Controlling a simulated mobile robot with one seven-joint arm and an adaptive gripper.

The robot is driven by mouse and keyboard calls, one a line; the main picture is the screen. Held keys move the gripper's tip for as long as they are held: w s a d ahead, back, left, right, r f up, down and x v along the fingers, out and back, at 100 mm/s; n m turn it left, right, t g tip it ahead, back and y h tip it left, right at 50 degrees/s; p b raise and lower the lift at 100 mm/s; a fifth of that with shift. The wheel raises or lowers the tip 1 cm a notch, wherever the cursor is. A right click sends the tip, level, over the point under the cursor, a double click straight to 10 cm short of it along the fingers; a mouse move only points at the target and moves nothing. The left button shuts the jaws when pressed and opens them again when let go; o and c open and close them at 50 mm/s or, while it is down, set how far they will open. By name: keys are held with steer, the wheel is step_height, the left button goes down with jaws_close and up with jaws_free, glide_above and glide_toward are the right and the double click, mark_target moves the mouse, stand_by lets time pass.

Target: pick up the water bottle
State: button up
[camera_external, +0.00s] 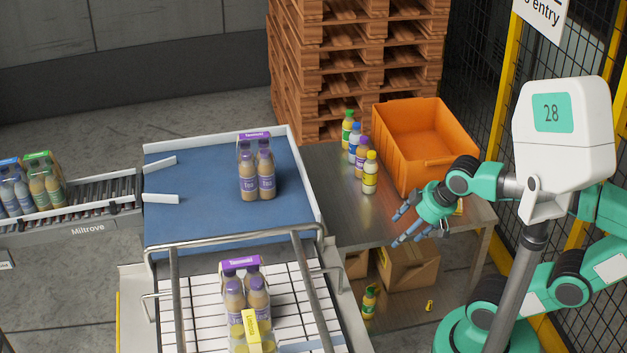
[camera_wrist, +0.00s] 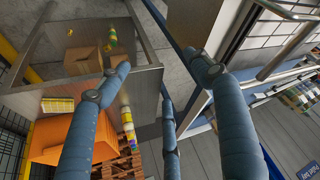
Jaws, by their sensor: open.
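A row of bottles stands on the metal side table (camera_external: 345,215) in the external view. The bottle with the blue cap and pale blue-white label (camera_external: 355,141) looks like the water bottle. It stands upright between a green-capped bottle (camera_external: 347,128) and a purple-capped bottle (camera_external: 362,158); a yellow-capped bottle (camera_external: 370,174) is nearest. My gripper (camera_external: 398,226) is open and empty, in front of the row and apart from it. In the wrist view its blue fingers (camera_wrist: 158,75) are spread. The row (camera_wrist: 128,128) shows small there, and I cannot pick out the water bottle.
An orange crate (camera_external: 425,150) stands right beside the bottles. Stacked wooden pallets (camera_external: 350,70) are behind. Cardboard boxes (camera_external: 408,270) and a fallen-away small bottle (camera_external: 369,301) are on the lower shelf. A blue conveyor (camera_external: 200,215) with bottle packs lies left. The table's front left is clear.

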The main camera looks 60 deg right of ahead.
steer(key=w+d+r+m+g+p, duration=0.1)
steer(key=w+d+r+m+p, duration=0.55)
steer(key=w, duration=0.65)
steer(key=w+d+r+m+g+p, duration=0.1)
steer(key=w+d+r+m+p, duration=0.2)
steer(key=w+d+r+p, duration=0.55)
steer(key=m+g+p, duration=0.4)
steer(key=m+p, duration=0.9)
steer(key=p, duration=0.2)
glide_above(356, 123)
steer(key=f, duration=1.6)
steer(key=shift+a+f, duration=0.25)
steer(key=shift+a, duration=0.05)
steer(key=shift+d+f+m, duration=0.25)
